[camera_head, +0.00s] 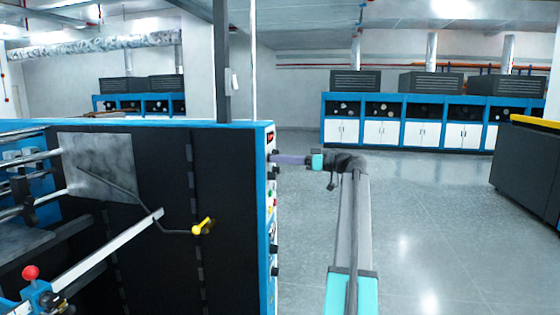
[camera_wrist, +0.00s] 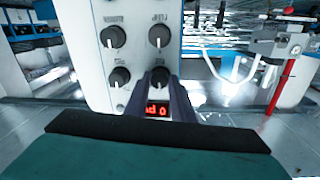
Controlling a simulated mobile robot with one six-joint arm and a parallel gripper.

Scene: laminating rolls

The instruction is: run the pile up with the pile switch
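The control panel (camera_wrist: 98,75) is a white face with black rotary switches on the blue-edged machine end. Its labels are upside down and too small to read in the wrist view. One switch (camera_wrist: 160,76) lies between the fingertips of my gripper (camera_wrist: 163,84), just beside a small red-lit display (camera_wrist: 157,109). Three other switches are clear of the fingers. I cannot tell which is the pile switch. In the head view my gripper (camera_head: 276,158) reaches the panel's upper part from the right. Its fingers are apart around the switch; whether they press on it is unclear.
Red and green buttons (camera_head: 271,205) and more black switches sit lower on the panel in the head view. A yellow-handled crank (camera_head: 203,226) is on the machine's dark side. Open grey floor (camera_head: 430,220) lies right of the machine. A dark cabinet (camera_head: 525,165) stands far right.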

